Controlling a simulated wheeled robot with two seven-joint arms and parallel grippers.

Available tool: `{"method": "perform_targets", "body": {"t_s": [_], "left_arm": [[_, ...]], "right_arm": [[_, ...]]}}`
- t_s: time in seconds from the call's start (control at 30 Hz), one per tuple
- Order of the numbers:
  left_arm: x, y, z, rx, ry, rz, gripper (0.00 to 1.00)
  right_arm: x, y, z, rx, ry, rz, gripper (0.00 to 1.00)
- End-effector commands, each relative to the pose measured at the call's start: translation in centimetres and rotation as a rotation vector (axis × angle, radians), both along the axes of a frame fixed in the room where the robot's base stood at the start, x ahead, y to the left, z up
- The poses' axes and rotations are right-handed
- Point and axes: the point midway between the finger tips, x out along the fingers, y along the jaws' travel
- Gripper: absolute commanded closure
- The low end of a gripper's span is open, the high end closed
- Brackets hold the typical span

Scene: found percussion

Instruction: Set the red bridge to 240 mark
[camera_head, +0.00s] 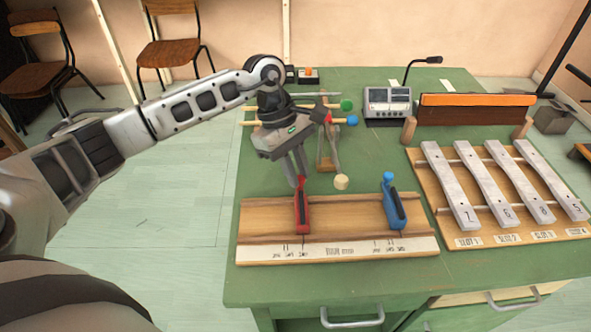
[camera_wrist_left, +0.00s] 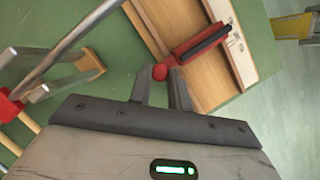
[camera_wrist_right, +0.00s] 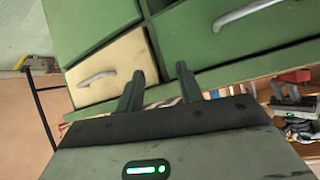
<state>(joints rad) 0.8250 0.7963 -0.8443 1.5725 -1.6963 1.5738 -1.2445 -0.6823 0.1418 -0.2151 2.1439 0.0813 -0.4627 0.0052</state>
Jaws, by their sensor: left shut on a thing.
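The red bridge (camera_head: 302,212) stands upright on a wooden board (camera_head: 345,217) with a pale marked strip (camera_head: 340,250) along its front. Its foot is at the right end of the left group of marks; the numbers are too small to read. My left gripper (camera_head: 298,182) is shut on the knob at the rear end of the red bridge. The left wrist view also shows the red bridge (camera_wrist_left: 205,42), its round knob at the fingertips. A blue bridge (camera_head: 394,208) stands further right on the board. My right gripper (camera_wrist_left: 160,75) is not in the head view; the right wrist view shows its fingers (camera_wrist_right: 160,85) apart and empty.
A board with several metal bars (camera_head: 490,180) lies on the right of the green table (camera_head: 500,262). A rack with coloured mallets (camera_head: 330,140) stands behind my left gripper. A grey device (camera_head: 388,103) and a long orange-topped block (camera_head: 475,108) stand at the back. A pale round mallet head (camera_head: 341,182) is near the board.

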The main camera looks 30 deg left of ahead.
Motion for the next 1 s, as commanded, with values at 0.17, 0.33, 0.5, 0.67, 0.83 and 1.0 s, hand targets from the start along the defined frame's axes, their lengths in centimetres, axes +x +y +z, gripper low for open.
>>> {"method": "perform_targets", "body": {"t_s": [0.17, 0.33, 0.5, 0.67, 0.83, 1.0], "left_arm": [[0.0, 0.1, 0.1, -0.001, -0.002, 0.003, 1.00], [0.1, 0.0, 0.1, -0.001, -0.001, 0.000, 0.59], [0.1, 0.0, 0.1, -0.001, 0.000, 0.000, 0.59], [0.2, 0.3, 0.9, 0.000, -0.001, 0.000, 0.59], [0.6, 1.5, 3.9, 0.000, -0.005, 0.001, 0.59], [0.9, 3.1, 7.8, -0.001, -0.006, 0.001, 0.59]], "right_arm": [[0.1, 0.0, 0.4, 0.002, -0.008, -0.001, 0.64], [0.1, 0.0, 0.5, 0.002, -0.009, -0.001, 0.64], [0.1, 0.0, 0.4, 0.002, -0.007, -0.002, 0.64], [0.1, 0.0, 0.2, 0.003, -0.005, -0.003, 0.64], [0.0, 0.1, -0.2, 0.006, -0.002, -0.004, 0.64], [-0.1, 0.1, -0.4, 0.010, -0.001, -0.004, 0.64]]}}
